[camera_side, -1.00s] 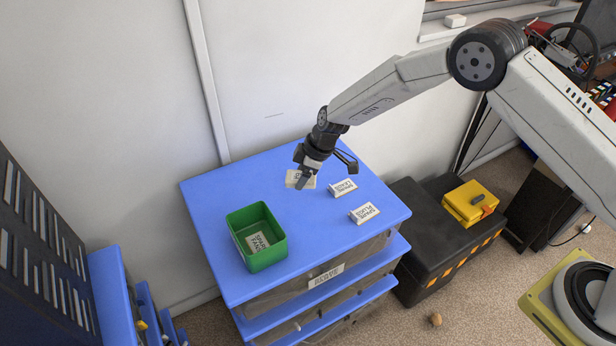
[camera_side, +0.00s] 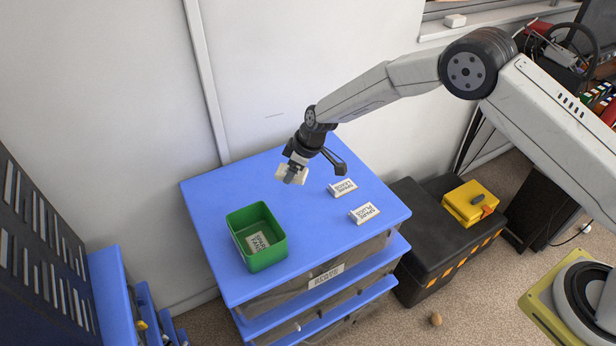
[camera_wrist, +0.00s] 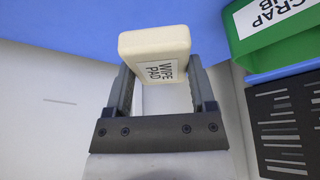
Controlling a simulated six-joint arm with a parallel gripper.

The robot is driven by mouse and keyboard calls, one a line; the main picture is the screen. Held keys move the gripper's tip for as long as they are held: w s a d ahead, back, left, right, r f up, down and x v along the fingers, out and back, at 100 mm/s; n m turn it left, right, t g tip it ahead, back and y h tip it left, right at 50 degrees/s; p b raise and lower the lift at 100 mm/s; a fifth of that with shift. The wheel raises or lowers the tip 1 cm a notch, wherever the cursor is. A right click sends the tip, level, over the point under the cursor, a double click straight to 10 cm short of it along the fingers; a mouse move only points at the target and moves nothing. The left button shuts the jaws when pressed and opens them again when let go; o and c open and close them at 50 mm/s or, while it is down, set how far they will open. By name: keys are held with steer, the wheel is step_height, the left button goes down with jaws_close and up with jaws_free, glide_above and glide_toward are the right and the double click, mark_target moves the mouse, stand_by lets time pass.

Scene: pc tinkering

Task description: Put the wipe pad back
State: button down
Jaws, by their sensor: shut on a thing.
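The wipe pad (camera_wrist: 155,42) is a cream block with a label reading WIPE PAD. My gripper (camera_wrist: 162,85) is shut on it, with one finger on each side. In the side view the pad (camera_side: 291,174) shows at the end of my gripper (camera_side: 294,172), which hides part of it. It appears held above the back part of the blue cabinet top (camera_side: 235,188); the exact height is hard to tell.
A green bin (camera_side: 266,257) stands front left on the cabinet top with a labelled box (camera_side: 258,243) inside; the bin also shows in the wrist view (camera_wrist: 255,45). Two white labelled boxes (camera_side: 342,187) (camera_side: 364,213) lie to the right. The middle is clear.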

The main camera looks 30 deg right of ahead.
mark_target(306, 174)
steer(key=shift+f, duration=0.15)
steer(key=shift+f, duration=3.8)
steer(key=shift+f, duration=0.45)
steer(key=shift+c, duration=1.2)
jaws_free()
steer(key=shift+o, duration=1.2)
steer(key=shift+r, duration=0.1)
steer(key=shift+v, duration=3.4)
steer(key=shift+s+d+r, duration=0.15)
steer(key=shift+d+r, duration=0.05)
steer(key=shift+r, duration=0.25)
